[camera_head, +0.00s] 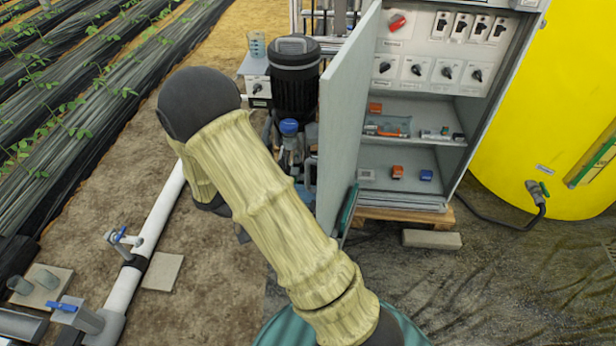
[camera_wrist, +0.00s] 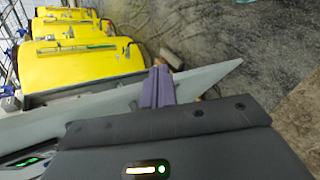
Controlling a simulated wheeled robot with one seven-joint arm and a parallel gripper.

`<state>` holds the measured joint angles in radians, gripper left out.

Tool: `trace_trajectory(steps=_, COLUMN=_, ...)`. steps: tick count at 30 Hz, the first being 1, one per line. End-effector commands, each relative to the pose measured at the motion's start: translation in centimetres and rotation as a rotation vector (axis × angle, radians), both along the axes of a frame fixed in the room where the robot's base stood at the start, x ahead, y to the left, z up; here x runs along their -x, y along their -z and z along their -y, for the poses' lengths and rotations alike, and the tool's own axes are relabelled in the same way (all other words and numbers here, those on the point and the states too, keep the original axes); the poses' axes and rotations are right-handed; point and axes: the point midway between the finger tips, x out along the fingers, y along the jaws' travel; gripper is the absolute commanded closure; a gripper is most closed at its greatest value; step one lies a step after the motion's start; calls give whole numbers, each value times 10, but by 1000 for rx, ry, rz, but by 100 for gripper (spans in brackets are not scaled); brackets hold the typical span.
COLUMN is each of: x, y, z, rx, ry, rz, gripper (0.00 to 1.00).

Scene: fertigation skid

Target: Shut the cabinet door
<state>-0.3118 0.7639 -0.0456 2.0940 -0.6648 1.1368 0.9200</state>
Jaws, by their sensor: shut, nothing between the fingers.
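The grey cabinet (camera_head: 487,112) stands open at the upper right, with switches and shelves showing inside. Its door (camera_head: 343,110) is hinged on the left and stands swung out toward me. In the wrist view the door (camera_wrist: 215,76) is a pale slab running slantwise across the picture. My gripper (camera_wrist: 158,76) shows there as purple-grey fingers, shut and empty, overlapping the door. I cannot tell whether they touch it. In the head view my sleeved arm crosses the middle and the fingers are hidden.
A yellow tank (camera_head: 550,115) stands right of the cabinet. A black-topped pump (camera_head: 294,78) stands just left of the door. A loose block (camera_head: 432,239) lies on the ground before the cabinet. White pipe (camera_head: 150,235) runs at left. Ground at lower right is mostly clear.

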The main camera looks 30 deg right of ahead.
Motion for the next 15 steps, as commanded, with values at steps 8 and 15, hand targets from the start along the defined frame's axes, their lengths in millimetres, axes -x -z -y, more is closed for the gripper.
trace_trajectory(steps=8, x=-44, y=-20, z=-4, rx=481, ry=-163, rz=77, gripper=100)
trace_trajectory(steps=15, x=-67, y=-23, z=-16, rx=695, ry=-277, rz=196, gripper=100)
